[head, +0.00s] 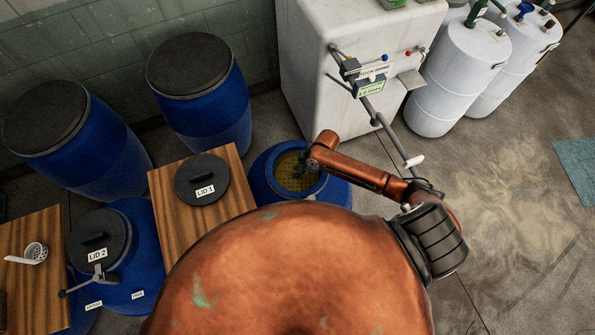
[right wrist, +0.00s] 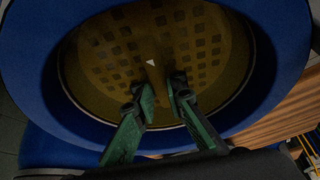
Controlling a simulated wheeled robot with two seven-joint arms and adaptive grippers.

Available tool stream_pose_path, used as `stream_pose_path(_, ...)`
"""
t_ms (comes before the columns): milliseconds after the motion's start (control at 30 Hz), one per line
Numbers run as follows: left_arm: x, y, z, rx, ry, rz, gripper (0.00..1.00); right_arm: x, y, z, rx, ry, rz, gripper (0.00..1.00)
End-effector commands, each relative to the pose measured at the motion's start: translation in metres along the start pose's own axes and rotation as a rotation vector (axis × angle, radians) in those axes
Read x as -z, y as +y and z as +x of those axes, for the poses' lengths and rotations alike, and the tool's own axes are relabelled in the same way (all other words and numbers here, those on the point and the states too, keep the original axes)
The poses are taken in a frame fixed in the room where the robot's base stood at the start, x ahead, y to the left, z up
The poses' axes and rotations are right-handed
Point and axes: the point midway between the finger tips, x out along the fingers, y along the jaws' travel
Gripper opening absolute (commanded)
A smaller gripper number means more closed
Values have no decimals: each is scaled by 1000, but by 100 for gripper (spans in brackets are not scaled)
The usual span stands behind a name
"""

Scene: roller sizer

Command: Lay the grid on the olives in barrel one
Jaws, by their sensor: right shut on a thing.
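The blue barrel (head: 259,180) stands open right of the wooden table, with its round mouth facing up. The grid (right wrist: 110,45), a yellow-brown disc with square holes, lies inside the barrel's mouth. The grid also shows in the head view (head: 290,168). My right gripper (right wrist: 160,88) reaches into the barrel and is shut on a raised part at the grid's middle. In the head view my right gripper (head: 303,166) is at the barrel mouth's right side. The olives are hidden beneath the grid. My left gripper is not in view.
Lid 1 (head: 202,180) lies on a wooden table (head: 170,215) left of the barrel. Lid 2 (head: 98,240) sits on another blue barrel. Two dark-lidded blue barrels stand behind. A white cabinet (head: 330,80) with a metal pipe stands behind the open barrel.

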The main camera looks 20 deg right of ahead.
Motion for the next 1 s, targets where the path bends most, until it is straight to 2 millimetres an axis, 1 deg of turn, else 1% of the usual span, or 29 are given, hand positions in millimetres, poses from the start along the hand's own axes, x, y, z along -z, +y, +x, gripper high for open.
stream_pose_path(233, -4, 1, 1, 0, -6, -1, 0, 0, 1, 1, -1, 0, 0, 0)
stream_pose_path(267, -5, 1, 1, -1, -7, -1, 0, -1, 0, 2, 0, 0, 0, 12)
stream_pose_path(500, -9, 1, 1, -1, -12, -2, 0, 0, 0, 1, 0, 0, 0, 28)
stream_pose_path(833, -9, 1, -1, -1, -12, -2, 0, 1, 1, -2, -1, 1, 0, 29)
stream_pose_path(933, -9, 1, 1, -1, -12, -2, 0, 0, 2, -11, -3, 1, 0, 29)
stream_pose_path(1000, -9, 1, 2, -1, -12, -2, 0, 0, 1, -22, -2, 0, -2, 29)
